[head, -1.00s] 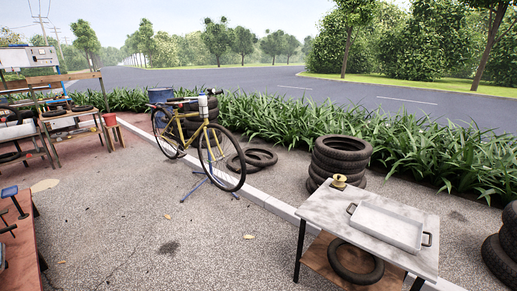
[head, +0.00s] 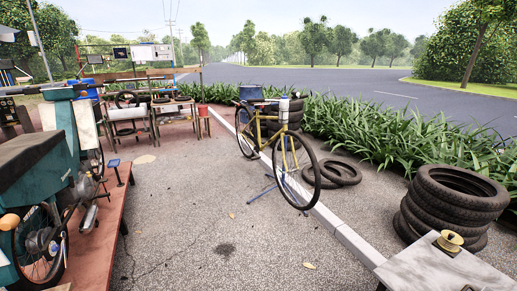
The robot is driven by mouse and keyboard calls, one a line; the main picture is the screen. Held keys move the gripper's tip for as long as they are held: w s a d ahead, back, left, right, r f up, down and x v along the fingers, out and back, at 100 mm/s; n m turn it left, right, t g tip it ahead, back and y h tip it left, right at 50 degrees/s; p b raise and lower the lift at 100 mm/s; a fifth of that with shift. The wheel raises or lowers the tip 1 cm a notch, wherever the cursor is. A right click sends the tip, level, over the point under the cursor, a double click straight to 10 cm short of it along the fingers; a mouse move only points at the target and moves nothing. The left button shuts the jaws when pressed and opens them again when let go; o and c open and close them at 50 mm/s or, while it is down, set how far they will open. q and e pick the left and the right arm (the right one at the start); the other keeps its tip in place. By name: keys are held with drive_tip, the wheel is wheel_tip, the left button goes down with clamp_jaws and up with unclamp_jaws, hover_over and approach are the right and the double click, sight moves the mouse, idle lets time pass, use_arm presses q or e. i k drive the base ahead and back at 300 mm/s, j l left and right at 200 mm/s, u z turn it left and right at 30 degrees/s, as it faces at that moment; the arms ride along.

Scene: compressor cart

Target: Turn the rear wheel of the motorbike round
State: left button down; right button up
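A teal motorbike (head: 36,190) stands at the left edge of the head view on a low reddish-brown platform (head: 112,215). A spoked wheel (head: 38,245) with a hub shows low on its near side, below a dark seat and an orange lamp; this end looks like the rear. Another wheel (head: 95,160) shows partly behind the bodywork farther along. The left edge of the picture cuts off part of the motorbike. Neither of my grippers is in view.
A yellow bicycle (head: 270,140) stands on a blue stand mid-scene. Stacked tyres (head: 453,205) and a grey-topped table (head: 440,270) stand at the right. Benches (head: 130,120) with parts are at the back left. The paved ground (head: 200,225) between platform and bicycle is clear.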

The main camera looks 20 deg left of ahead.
sight(33, 244)
drive_tip(key=i+u, duration=0.3)
drive_tip(key=u, duration=0.15)
drive_tip(key=i+u, duration=0.3)
drive_tip(key=u, duration=0.15)
drive_tip(key=i+u, duration=0.3)
drive_tip(key=u, duration=0.15)
drive_tip(key=i+l+u, duration=0.25)
drive_tip(key=u, duration=0.2)
drive_tip(key=i+l+u, duration=0.3)
drive_tip(key=u, duration=0.15)
drive_tip(key=i+l+u, duration=0.25)
drive_tip(key=u, duration=0.2)
drive_tip(key=i+l+u, duration=0.25)
drive_tip(key=l, duration=0.4)
drive_tip(key=l+u, duration=0.25)
drive_tip(key=l, duration=0.35)
drive_tip(key=l+u, duration=0.3)
drive_tip(key=l, duration=0.4)
drive_tip(key=i, duration=0.05)
